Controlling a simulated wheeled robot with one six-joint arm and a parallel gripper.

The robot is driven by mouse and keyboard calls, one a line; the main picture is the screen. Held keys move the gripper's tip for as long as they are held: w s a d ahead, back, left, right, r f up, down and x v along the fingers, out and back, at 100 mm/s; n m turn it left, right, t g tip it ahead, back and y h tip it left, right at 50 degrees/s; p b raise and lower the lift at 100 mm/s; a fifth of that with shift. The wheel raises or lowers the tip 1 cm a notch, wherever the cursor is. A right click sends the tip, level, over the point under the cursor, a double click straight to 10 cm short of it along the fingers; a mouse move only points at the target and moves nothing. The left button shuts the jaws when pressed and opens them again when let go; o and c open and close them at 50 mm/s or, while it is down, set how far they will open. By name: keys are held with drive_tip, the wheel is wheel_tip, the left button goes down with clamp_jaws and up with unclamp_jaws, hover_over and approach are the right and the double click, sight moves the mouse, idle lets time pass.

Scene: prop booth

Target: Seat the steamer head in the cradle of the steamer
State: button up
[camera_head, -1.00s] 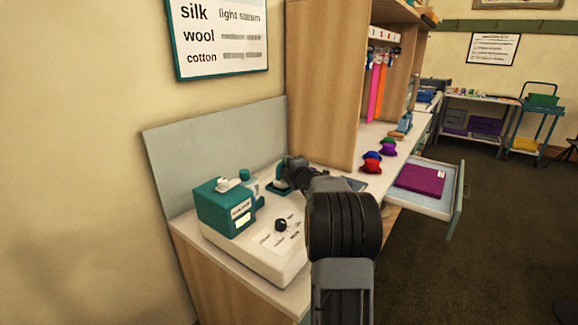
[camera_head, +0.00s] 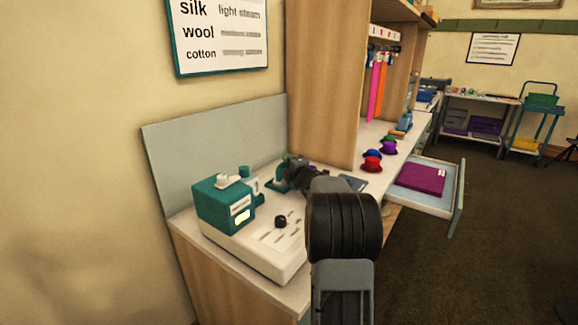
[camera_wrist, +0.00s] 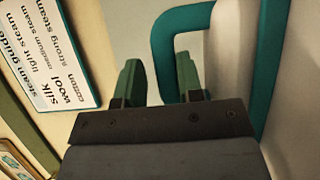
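The steamer is a white base (camera_head: 262,255) with a teal housing (camera_head: 222,204) on its left end. A small teal part (camera_head: 252,181) stands at the back, and I cannot tell if it is the cradle. My gripper (camera_head: 280,178) is beyond the base, among teal shapes hard to separate. In the wrist view my gripper (camera_wrist: 160,80) has its two green fingers apart. A teal looped bar (camera_wrist: 278,45), perhaps the steamer head's handle, passes close beside the right finger and is partly hidden by it. A narrow gap shows beside the left finger.
A grey panel (camera_head: 215,150) stands behind the steamer, and a wooden cabinet side (camera_head: 325,90) rises to the right. Red and purple hats (camera_head: 372,162) sit on the counter. An open drawer holds a purple folded item (camera_head: 420,178). A fabric guide sign (camera_head: 218,35) hangs on the wall.

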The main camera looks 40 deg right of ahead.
drive_tip(key=shift+o, duration=1.4)
drive_tip(key=shift+f, duration=0.1)
drive_tip(key=s, duration=0.4)
drive_tip(key=s+a, duration=0.1)
drive_tip(key=s, duration=0.4)
drive_tip(key=s+a, duration=0.1)
drive_tip(key=s, duration=0.3)
drive_tip(key=shift+s+a, duration=0.1)
drive_tip(key=shift+s, duration=0.2)
